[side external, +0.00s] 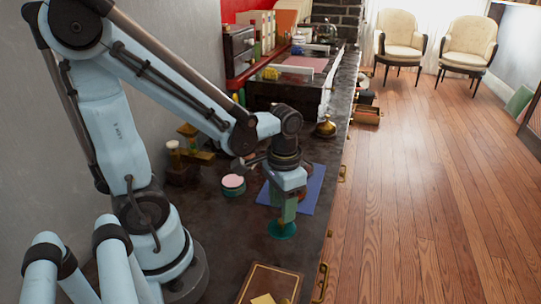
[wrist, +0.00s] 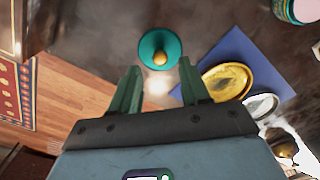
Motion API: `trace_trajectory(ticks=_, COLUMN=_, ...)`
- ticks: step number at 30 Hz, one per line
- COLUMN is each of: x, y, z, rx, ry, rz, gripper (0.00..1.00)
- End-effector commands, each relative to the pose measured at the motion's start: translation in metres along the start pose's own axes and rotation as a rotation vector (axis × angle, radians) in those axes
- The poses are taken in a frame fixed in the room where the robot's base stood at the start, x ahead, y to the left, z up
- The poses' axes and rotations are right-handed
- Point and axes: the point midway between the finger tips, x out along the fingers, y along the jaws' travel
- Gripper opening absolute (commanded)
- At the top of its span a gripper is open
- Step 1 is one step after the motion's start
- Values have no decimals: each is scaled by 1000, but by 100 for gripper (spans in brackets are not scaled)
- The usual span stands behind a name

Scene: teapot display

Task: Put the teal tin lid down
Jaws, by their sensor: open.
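The teal tin lid (wrist: 160,47) has a gold knob and appears to lie flat on the dark counter in the wrist view. In the side view the lid (side external: 282,231) is directly below my gripper (side external: 287,214). In the wrist view my gripper (wrist: 158,80) has its green fingers apart, with nothing between them; the lid is just beyond the fingertips. The round teal tin with a pink top (side external: 233,184) stands to the left of the gripper. Part of the tin (wrist: 298,10) shows at the wrist view's top right corner.
A blue mat (side external: 306,189) lies behind the gripper. In the wrist view it bears a gold oval dish (wrist: 228,80) and a silver one (wrist: 261,105). A framed dark panel (side external: 268,285) lies near the front. Bottles (side external: 174,155) stand by the wall. The counter's right edge is close.

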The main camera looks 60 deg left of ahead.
Motion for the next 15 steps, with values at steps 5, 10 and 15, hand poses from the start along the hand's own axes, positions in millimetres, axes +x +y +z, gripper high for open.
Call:
trace_trajectory(ticks=5, x=-21, y=0, z=1, rx=0, ry=0, rz=0, gripper=46)
trace_trajectory(ticks=10, x=-42, y=0, z=0, rx=0, ry=0, rz=0, gripper=46)
trace_trajectory(ticks=15, x=-62, y=0, z=0, rx=0, ry=0, rz=0, gripper=46)
